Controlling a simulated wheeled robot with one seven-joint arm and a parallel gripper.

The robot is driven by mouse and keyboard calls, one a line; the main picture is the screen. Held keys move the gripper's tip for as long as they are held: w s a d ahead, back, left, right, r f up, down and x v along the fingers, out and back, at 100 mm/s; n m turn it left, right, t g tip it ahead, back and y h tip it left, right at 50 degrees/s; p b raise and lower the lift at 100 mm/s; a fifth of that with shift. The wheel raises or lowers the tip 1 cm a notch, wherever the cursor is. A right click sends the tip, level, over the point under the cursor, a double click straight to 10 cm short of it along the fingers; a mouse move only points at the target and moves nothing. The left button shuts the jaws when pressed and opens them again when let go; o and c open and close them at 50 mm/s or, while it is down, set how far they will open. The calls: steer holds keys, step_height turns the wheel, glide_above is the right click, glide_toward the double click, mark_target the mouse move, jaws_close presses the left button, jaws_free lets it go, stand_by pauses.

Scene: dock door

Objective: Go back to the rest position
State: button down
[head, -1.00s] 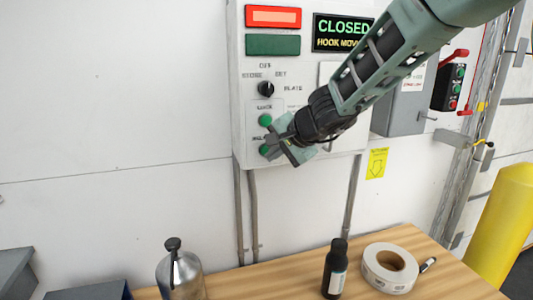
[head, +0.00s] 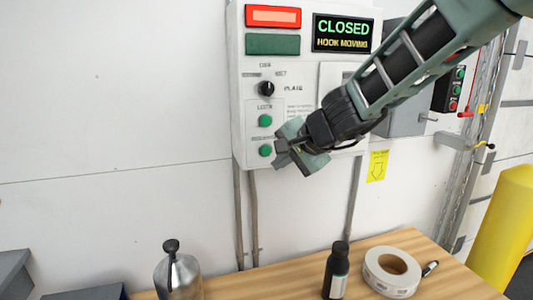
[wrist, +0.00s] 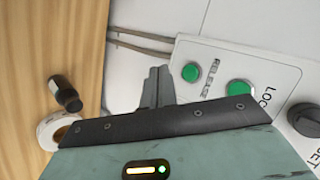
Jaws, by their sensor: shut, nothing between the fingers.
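My gripper (head: 281,149) is shut and empty, in front of the lower part of the white control panel (head: 240,120). In the wrist view, its fingers (wrist: 157,87) are together, beside the green release button (wrist: 190,72) and apart from it. The two green buttons show in the head view, the upper one (head: 265,121) and the lower one (head: 265,151), both just left of the gripper. The panel's sign (head: 342,33) reads CLOSED and HOOK MOVING. The red lamp (head: 273,16) is lit above a dark green one (head: 273,44). A black selector knob (head: 266,88) sits above the buttons.
A yellow post (head: 505,225) stands at right. A grey box (head: 405,115) is behind my arm. The wall at left is clear.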

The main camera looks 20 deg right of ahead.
steer(key=s+a+f+n+g+y+b, duration=0.1)
steer(key=s+a+f+n+g, duration=0.35)
steer(key=s, duration=0.45)
steer(key=s+a+f+n+g+y, duration=0.1)
steer(key=s+a+f+n+g, duration=0.15)
steer(key=s+a+n, duration=0.55)
steer(key=s+d+f+n+g+h, duration=0.1)
steer(key=s+d+f+n+h, duration=0.1)
steer(key=s, duration=0.5)
steer(key=s+d+f+n+g+h, duration=0.1)
steer(key=s+d+f+n+h, duration=0.2)
steer(key=s, duration=0.4)
steer(key=shift+s+d+f+n+b, duration=0.25)
steer(key=shift+d+n+b, duration=0.1)
steer(key=shift+n, duration=0.3)
